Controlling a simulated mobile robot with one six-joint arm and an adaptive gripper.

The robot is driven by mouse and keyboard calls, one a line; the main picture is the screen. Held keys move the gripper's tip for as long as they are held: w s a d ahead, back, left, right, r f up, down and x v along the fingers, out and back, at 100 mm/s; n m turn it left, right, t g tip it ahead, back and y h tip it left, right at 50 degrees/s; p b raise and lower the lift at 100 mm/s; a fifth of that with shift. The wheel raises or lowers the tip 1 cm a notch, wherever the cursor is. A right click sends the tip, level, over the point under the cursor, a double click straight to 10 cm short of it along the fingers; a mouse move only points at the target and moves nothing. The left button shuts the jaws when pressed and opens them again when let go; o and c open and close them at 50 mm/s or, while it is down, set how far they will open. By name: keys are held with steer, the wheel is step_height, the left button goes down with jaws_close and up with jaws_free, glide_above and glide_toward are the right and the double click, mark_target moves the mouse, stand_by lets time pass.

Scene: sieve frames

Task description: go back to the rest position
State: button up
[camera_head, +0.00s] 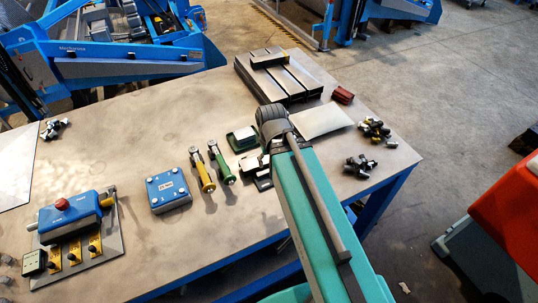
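My arm reaches up from the bottom right of the head view as a teal link with a dark strip, over the front edge of the grey table (115,115). Its dark, rounded end covers the place above the table near the green items. I cannot make out my gripper's fingers, as the arm hides them. Whether anything is held cannot be seen.
On the table stand a blue box with a red button (72,215), a small blue box (168,190), yellow (203,172) and green-handled (222,163) tools, dark slotted blocks (280,78), a pale plate (320,121) and clustered small parts (375,131). A red-orange object (508,222) stands right.

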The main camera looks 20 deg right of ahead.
steer(key=shift+f+b, duration=2.1)
